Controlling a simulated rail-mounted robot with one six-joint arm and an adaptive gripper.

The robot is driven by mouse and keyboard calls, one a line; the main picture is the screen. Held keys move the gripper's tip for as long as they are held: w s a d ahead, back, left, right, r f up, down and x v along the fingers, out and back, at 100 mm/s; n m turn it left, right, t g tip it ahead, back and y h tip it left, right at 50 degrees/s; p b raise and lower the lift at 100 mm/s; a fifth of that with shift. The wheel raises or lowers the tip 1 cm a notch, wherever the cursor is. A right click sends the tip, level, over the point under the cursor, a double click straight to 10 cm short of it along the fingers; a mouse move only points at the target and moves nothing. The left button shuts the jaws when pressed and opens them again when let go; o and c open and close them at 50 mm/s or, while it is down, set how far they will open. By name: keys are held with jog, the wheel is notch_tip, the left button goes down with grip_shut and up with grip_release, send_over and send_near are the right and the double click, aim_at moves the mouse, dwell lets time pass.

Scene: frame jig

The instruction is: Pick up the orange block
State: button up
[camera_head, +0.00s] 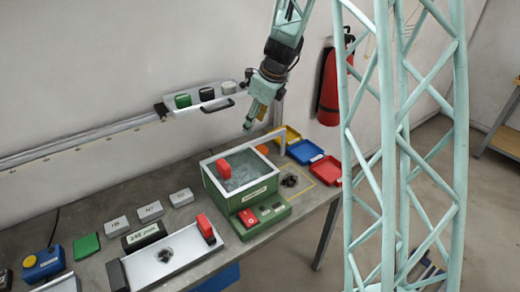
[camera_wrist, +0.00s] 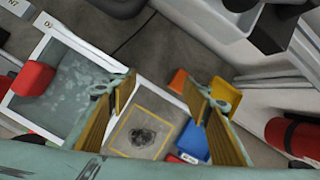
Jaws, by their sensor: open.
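The orange block (camera_head: 262,149) shows in the head view just behind the right rear corner of the green box, partly hidden by a pale bar. In the wrist view an orange piece (camera_wrist: 178,81) shows near the right finger, beyond the finger tips. My gripper (camera_head: 249,122) hangs above the back right part of the bench, higher than the orange block and apart from it. In the wrist view my gripper (camera_wrist: 161,97) has its two fingers wide apart with nothing between them.
Blue (camera_head: 305,151) and red (camera_head: 327,170) trays stand at the bench's right end. A wall shelf (camera_head: 210,105) holds several small items. A lattice column (camera_head: 390,150) stands right.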

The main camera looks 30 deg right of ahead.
aim_at(260, 148)
jog(key=w+d+f+m+p, duration=0.1)
jog(key=w+d+f+m, duration=0.3)
jog(key=d+f, duration=0.3)
jog(key=shift+w+f+m, duration=0.25)
jog(key=shift+f+m, duration=0.3)
jog(key=shift+m, duration=0.05)
jog(key=shift+f, duration=0.15)
jog(key=shift+d+b+x, duration=0.2)
jog(key=shift+b+x, duration=0.8)
jog(key=shift+x, duration=3.15)
jog(key=shift+w, duration=0.1)
jog(key=shift+d+b+x, duration=0.2)
jog(key=shift+b+x, duration=0.75)
jog(key=shift+x, duration=1.65)
jog(key=c, duration=0.9)
